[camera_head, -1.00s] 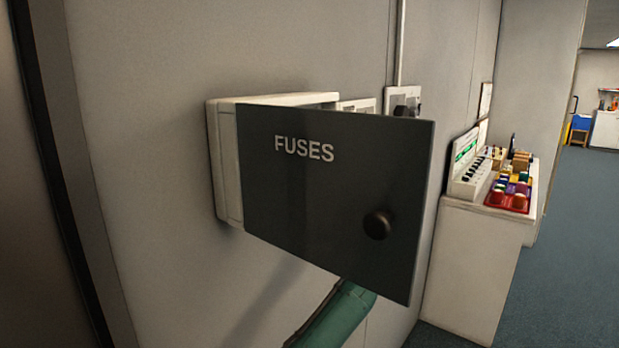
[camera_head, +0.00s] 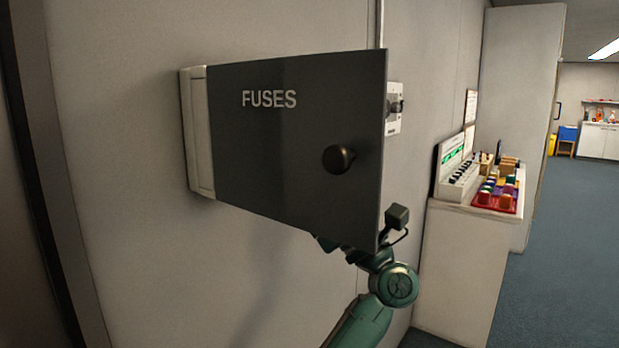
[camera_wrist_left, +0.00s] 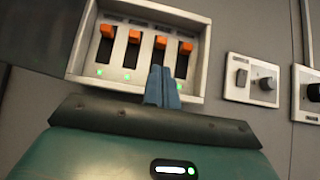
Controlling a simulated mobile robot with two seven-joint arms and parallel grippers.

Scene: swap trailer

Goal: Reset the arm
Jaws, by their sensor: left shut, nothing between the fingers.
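The fuse box (camera_head: 197,130) is on the wall, with its dark door marked FUSES (camera_head: 290,150) swung out and hiding the inside from the head view. My left arm shows below and behind the door's right lower corner; its gripper is hidden there. In the left wrist view the open box (camera_wrist_left: 200,75) holds several orange levers (camera_wrist_left: 134,37), all near the top of their slots, with green lights below. My left gripper (camera_wrist_left: 165,72) is shut and empty, its fingertips in front of the box's lower part. Whether they touch anything is unclear. My right gripper is out of view.
A round knob (camera_head: 339,159) sticks out from the door. Wall switch plates (camera_wrist_left: 251,78) are right of the box. A white cabinet (camera_head: 465,265) to the right bears a control panel and colored items (camera_head: 495,193). Blue floor (camera_head: 565,270) is open at the right.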

